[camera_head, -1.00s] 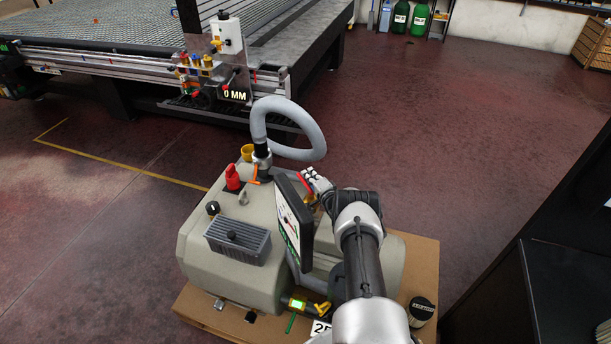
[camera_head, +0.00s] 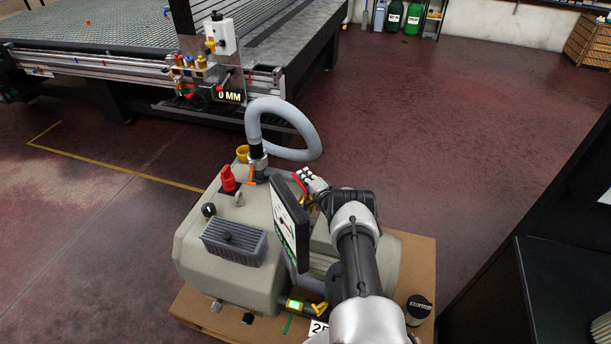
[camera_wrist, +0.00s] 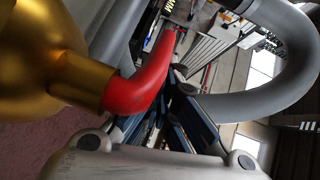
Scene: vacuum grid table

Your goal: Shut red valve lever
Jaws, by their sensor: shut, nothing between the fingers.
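The red valve lever (camera_wrist: 150,88) is a curved red handle fixed to a brass-coloured valve body (camera_wrist: 45,60), large at the left of the wrist view. In the head view only a small red part of the lever (camera_head: 298,182) shows, just right of the dark display panel. My gripper (camera_wrist: 178,82) is shut and empty. Its dark fingertips are close beside the lever's free end in the wrist view; I cannot tell whether they touch it. In the head view my gripper (camera_head: 313,178) is at the lever, and most of the valve body is hidden behind the panel and arm.
The display panel (camera_head: 288,222) stands close left of my arm on the beige pump unit (camera_head: 200,255). A grey hose (camera_head: 312,135) loops up behind the gripper. The grid table (camera_head: 130,30) stands at the back left. The floor to the right is open up to a dark cabinet (camera_head: 570,280).

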